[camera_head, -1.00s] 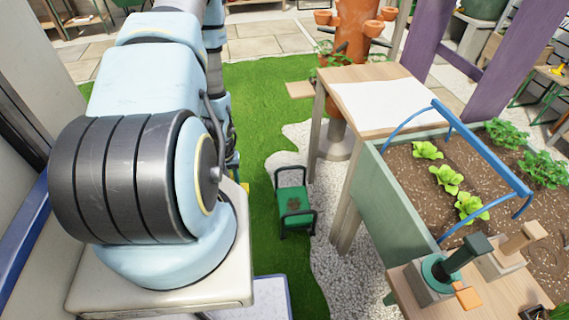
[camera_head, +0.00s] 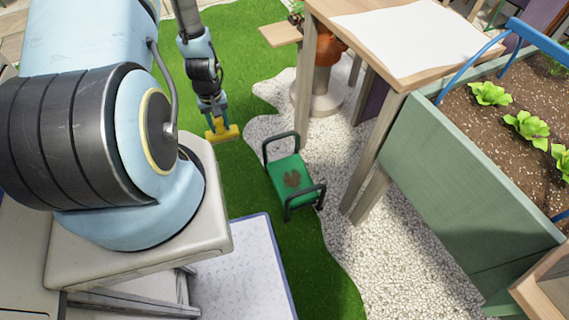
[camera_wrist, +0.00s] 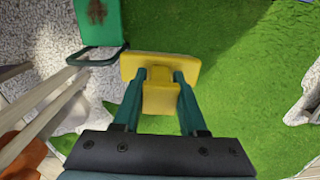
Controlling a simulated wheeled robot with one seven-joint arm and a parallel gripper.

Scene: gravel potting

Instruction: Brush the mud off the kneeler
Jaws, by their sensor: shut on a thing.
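The kneeler (camera_head: 279,172) is a green pad with dark side handles, standing on the ground at the edge of grass and gravel. A brown mud patch (camera_head: 292,178) lies on its pad. In the wrist view the kneeler (camera_wrist: 98,32) shows at the top left, with the mud (camera_wrist: 97,11) at the frame's top edge. My gripper (camera_head: 213,112) is shut on a yellow brush (camera_head: 222,133) and holds it over the grass, to the left of the kneeler and apart from it. In the wrist view the brush (camera_wrist: 160,70) sits between my two fingers (camera_wrist: 158,95); its bristles are hidden.
A wooden table (camera_head: 396,75) with a white sheet (camera_head: 415,35) and a green planter box (camera_head: 455,170) with lettuces stand right of the kneeler. A terracotta planter (camera_head: 327,48) stands behind it. Grass (camera_head: 235,180) around the kneeler's left side is clear.

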